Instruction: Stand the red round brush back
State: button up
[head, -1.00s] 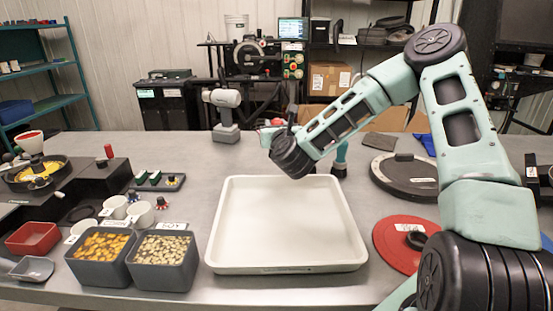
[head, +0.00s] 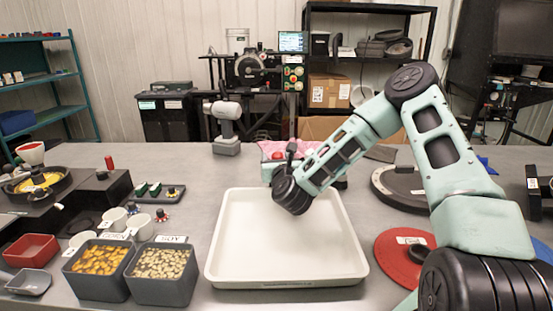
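A small red round brush (head: 161,216) with a dark knob is on the bench just in front of the dark brush rack (head: 148,199), beside a white mug. I cannot tell whether it is upright or tipped. The rack carries green-topped brushes (head: 147,189) and a yellow round one (head: 171,194). A blue round brush (head: 132,209) is at the rack's left.
The white tray (head: 222,272) is empty. Corn (head: 98,284) and soy (head: 161,289) bins and white mugs (head: 139,227) crowd the near left. Bare bench shows between rack and tray.

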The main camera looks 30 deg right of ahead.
jog(key=shift+s+r, duration=0.1)
jog(key=shift+r, duration=0.05)
jog(key=b+v, duration=0.1)
jog(key=v, duration=1.1)
jog(key=shift+b, duration=0.35)
